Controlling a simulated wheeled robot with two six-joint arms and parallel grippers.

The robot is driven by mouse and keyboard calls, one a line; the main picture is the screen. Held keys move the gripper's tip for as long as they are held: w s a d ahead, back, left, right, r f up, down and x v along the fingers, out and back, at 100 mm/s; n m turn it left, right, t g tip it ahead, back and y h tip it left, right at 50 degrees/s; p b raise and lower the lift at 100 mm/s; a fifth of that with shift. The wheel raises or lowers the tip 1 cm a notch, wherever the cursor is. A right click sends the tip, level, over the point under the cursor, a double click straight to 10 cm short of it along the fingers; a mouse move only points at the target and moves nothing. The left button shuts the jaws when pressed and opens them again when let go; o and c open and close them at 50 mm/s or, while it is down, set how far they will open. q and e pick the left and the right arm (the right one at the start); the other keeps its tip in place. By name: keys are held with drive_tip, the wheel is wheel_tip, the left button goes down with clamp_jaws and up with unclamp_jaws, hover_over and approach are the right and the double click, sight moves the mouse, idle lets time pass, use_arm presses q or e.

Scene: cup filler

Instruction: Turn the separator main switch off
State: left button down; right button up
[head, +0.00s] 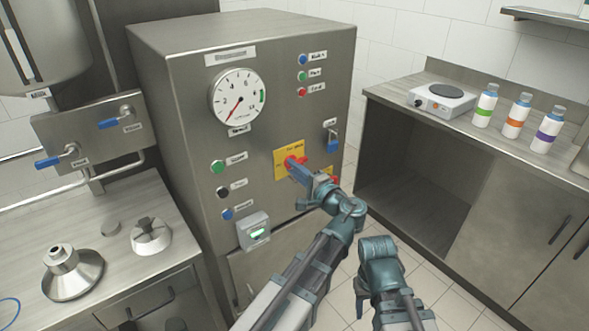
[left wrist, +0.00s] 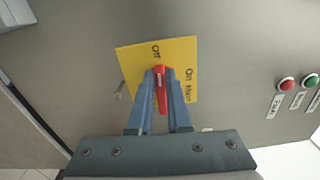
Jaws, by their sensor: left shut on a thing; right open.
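The separator main switch is a red rotary handle (head: 291,161) on a yellow plate (head: 280,172) on the steel cabinet front. In the left wrist view the red handle (left wrist: 162,92) lies between the fingers of my left gripper (left wrist: 161,100), which is shut on it. Its wider red end is near the word Off; On and Main are at the right of the yellow plate (left wrist: 135,62). In the head view my left gripper (head: 299,172) reaches the switch and hides part of it. My right gripper (head: 361,290) is low and apart from the cabinet, with its fingers poorly visible.
The cabinet (head: 180,110) has a gauge (head: 238,98), several buttons, a blue-handled lever (head: 333,141) and a small display box (head: 253,230). A counter with a hotplate (head: 441,98) and bottles stands at the right. A bench (head: 110,205) with metal parts is at the left.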

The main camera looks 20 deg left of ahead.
use_arm(q)
drive_tip(key=shift+f+n, duration=0.15)
drive_tip(key=shift+n, duration=0.35)
drive_tip(key=c, duration=0.9)
unclamp_jaws()
drive_tip(key=shift+o, duration=0.2)
drive_tip(key=shift+s, duration=0.1)
use_arm(e)
drive_tip(key=shift+d, duration=0.1)
